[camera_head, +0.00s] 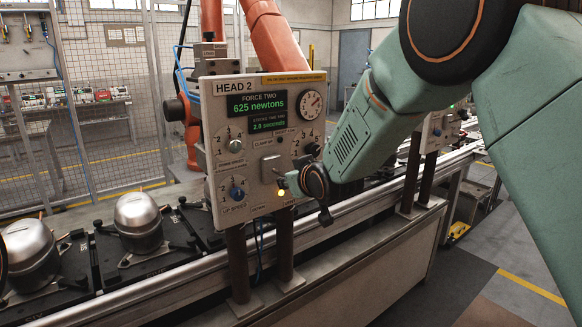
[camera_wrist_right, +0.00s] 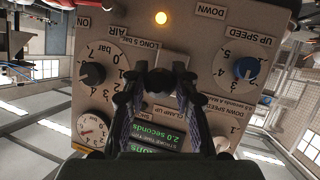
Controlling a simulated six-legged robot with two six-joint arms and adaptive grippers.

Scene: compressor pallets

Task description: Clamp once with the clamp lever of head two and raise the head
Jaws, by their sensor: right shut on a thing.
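The head two control panel (camera_head: 236,170) faces me in the head view, labelled HEAD 2. Its display (camera_head: 257,103) reads 625 newtons. My right gripper (camera_head: 294,184) reaches in from the right to the lower middle of the panel, near an amber light (camera_head: 281,193). In the upside-down wrist view, the right gripper (camera_wrist_right: 160,82) is shut on the dark clamp lever (camera_wrist_right: 160,80), in front of the CLAMP UP label. The fingers hide much of the lever, so its exact position cannot be told.
The wrist view shows a black air knob (camera_wrist_right: 92,73), a blue up speed knob (camera_wrist_right: 247,68) and a gauge (camera_wrist_right: 92,127) around the fingers. Silver compressors (camera_head: 139,222) stand on black pallets at the left. A metal conveyor rail (camera_head: 340,227) runs below the panel.

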